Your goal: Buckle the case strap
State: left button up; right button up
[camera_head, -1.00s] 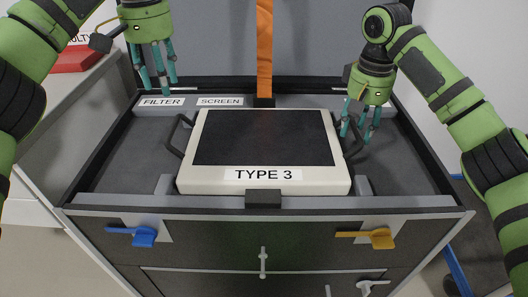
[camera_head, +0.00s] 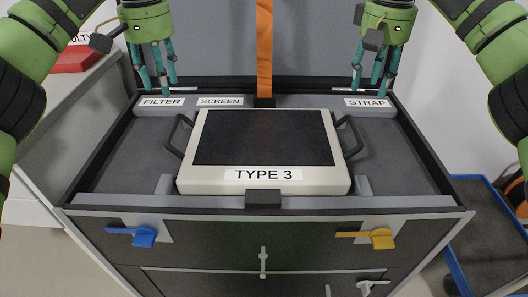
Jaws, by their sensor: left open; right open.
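An orange strap (camera_head: 264,45) hangs down at the back middle of the open case and ends at a black fitting (camera_head: 264,102) on the case's back edge. A black block (camera_head: 263,199) sits at the front middle of the case. A cream TYPE 3 unit (camera_head: 210,176) with a dark screen and two side handles lies in the case between them. My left gripper (camera_head: 160,75) is open and empty above the case's back left, near the FILTER label. My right gripper (camera_head: 373,80) is open and empty above the back right, near the STRAP label.
FILTER (camera_head: 161,101), SCREEN (camera_head: 220,101) and STRAP (camera_head: 368,102) labels mark the back ledge. Blue (camera_head: 144,237) and yellow (camera_head: 381,239) levers are on the front panel. A red object (camera_head: 80,59) lies on the left counter. A blue-edged tray (camera_head: 487,230) is at lower right.

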aim_at(264, 8)
jog(key=k, duration=1)
